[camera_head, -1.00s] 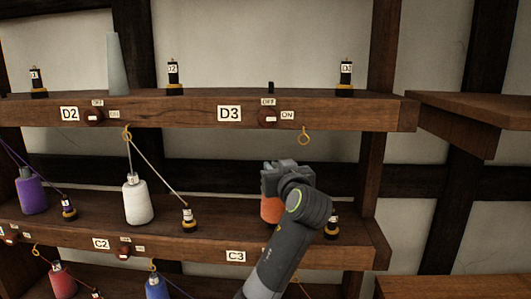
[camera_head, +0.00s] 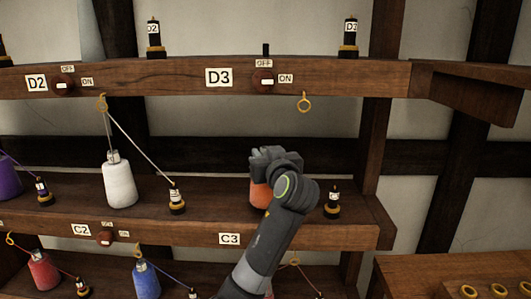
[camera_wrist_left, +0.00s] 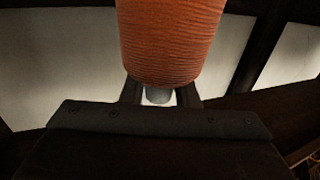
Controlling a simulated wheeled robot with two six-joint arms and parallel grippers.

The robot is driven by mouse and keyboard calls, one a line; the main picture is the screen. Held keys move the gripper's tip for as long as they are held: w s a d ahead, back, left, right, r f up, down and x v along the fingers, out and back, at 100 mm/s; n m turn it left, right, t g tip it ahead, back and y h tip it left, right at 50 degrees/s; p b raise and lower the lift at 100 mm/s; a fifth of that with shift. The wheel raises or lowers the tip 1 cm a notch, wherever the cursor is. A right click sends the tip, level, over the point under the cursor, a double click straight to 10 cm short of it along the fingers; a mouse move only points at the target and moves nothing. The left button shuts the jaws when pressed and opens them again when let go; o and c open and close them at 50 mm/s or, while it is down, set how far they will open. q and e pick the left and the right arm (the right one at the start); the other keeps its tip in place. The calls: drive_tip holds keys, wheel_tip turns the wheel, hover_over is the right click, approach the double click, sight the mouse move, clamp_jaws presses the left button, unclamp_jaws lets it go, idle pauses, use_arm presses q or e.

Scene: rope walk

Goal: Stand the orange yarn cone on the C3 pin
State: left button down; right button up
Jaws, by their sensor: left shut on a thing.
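The orange yarn cone (camera_head: 260,195) is upright over the C3 place of the middle shelf, partly hidden behind my left arm. My left gripper (camera_head: 266,158) is above it, shut on its top. In the left wrist view, the cone's orange windings (camera_wrist_left: 170,40) fill the top middle, and its grey tip (camera_wrist_left: 159,94) sits between my fingers. The C3 label (camera_head: 230,239) is on the shelf edge just below. The C3 pin is hidden, and I cannot tell whether the cone's base is on it. My right gripper is not in view.
A black-and-yellow post (camera_head: 333,203) stands close right of the cone. To the left are another post (camera_head: 177,201) and a white cone (camera_head: 118,182) with a taut thread. The D3 shelf (camera_head: 330,80) with a hanging yellow ring (camera_head: 304,102) is above.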

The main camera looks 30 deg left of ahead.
use_arm(q)
drive_tip(key=shift+d+f, duration=0.1)
drive_tip(key=shift+f, duration=0.1)
drive_tip(key=shift+s+d+r, duration=0.1)
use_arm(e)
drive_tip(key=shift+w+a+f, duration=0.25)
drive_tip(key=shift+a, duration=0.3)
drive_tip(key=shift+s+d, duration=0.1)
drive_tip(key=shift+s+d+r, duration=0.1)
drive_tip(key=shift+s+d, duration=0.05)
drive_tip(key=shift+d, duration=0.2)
use_arm(q)
drive_tip(key=shift+f+b, duration=0.35)
drive_tip(key=shift+f, duration=0.25)
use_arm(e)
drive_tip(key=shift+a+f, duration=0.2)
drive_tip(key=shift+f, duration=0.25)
use_arm(q)
drive_tip(key=c, duration=1.4)
unclamp_jaws()
drive_tip(key=shift+d, duration=0.15)
